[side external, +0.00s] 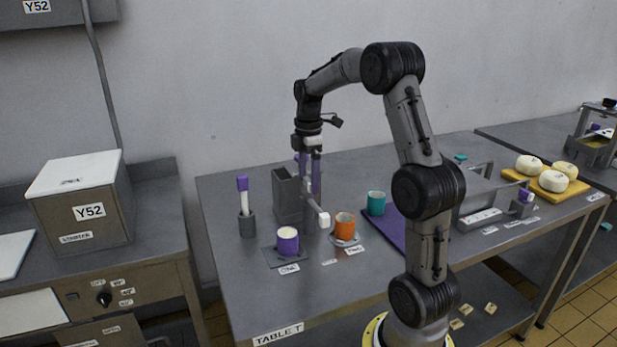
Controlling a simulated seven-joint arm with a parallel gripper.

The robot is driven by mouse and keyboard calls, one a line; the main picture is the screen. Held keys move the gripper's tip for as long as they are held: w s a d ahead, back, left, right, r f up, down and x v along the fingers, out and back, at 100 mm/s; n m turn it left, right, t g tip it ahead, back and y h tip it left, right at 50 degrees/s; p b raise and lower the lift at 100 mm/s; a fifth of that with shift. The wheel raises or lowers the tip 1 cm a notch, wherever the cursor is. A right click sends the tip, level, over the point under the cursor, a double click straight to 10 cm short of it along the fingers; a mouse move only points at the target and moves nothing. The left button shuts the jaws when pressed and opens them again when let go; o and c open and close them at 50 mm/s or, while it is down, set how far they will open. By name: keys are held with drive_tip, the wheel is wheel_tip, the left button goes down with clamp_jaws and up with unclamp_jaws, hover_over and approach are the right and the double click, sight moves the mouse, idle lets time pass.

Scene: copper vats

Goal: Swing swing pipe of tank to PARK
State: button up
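A narrow grey open-topped container (287,197) stands upright at the back left of the table. Beside it is a slim upright purple part (316,178) with a pale arm ending in a white tip (324,219), which looks like a swing pipe. My gripper (308,160) points down right at this purple part, just right of the container. I cannot tell whether its fingers touch the part or are shut on it. A grey low tank-like box with a frame (478,207) stands at the right, partly hidden by my arm. No PARK label is readable.
A purple cup (288,242), an orange cup (345,226) and a teal cup (376,203) stand in front and to the right. A purple-topped stick in a holder (246,225) is at left. White rounds lie on a yellow board (572,195). The table's front left (240,290) is clear.

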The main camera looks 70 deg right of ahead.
wheel_tip(320, 180, up, 14)
idle(0.7)
drive_tip(key=shift+a+f, duration=0.1)
